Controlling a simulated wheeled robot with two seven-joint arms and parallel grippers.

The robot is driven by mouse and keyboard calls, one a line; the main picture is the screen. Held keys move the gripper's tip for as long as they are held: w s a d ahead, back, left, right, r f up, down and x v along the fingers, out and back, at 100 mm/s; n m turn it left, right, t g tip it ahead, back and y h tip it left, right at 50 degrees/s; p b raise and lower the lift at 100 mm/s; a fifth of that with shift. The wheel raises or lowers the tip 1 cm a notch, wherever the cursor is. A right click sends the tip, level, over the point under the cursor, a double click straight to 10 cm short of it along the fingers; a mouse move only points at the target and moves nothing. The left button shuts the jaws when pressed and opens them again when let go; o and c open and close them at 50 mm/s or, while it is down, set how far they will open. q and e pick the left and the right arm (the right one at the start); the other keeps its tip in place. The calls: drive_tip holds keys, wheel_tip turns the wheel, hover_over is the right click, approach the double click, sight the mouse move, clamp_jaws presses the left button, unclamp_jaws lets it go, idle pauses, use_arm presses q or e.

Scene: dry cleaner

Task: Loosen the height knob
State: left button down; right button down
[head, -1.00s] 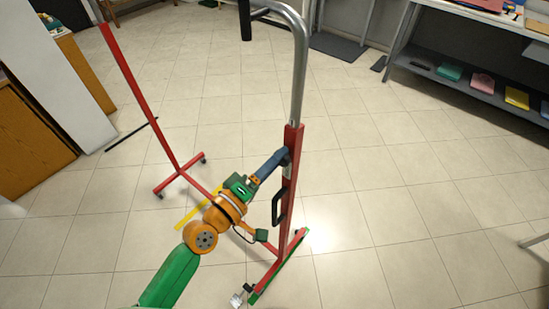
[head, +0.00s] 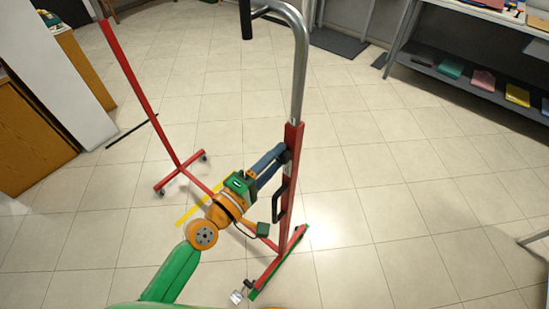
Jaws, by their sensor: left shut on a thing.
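A red-framed garment rack with a bent grey metal tube (head: 299,75) stands in the middle of the head view. The tube runs down into a red upright post (head: 292,165). My left gripper (head: 282,155) has its blue fingers at the left side of this post, near its upper end. It is shut on the height knob, which is mostly hidden by the fingertips. A black handle (head: 281,202) sits on the post just below the gripper. My right gripper is not in view.
The rack's other red post (head: 138,95) leans into view at the left, on a wheeled foot. A grey shelf unit (head: 455,80) with folded coloured cloths stands at the upper right. The tiled floor (head: 400,215) right of the rack is clear.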

use_arm(q)
drive_tip(key=shift+r, duration=0.1)
drive_tip(key=c, duration=0.6)
unclamp_jaws()
drive_tip(key=shift+o, duration=1.4)
drive_tip(key=shift+w, duration=0.1)
drive_tip(key=b+v, duration=0.2)
drive_tip(key=v, duration=0.5)
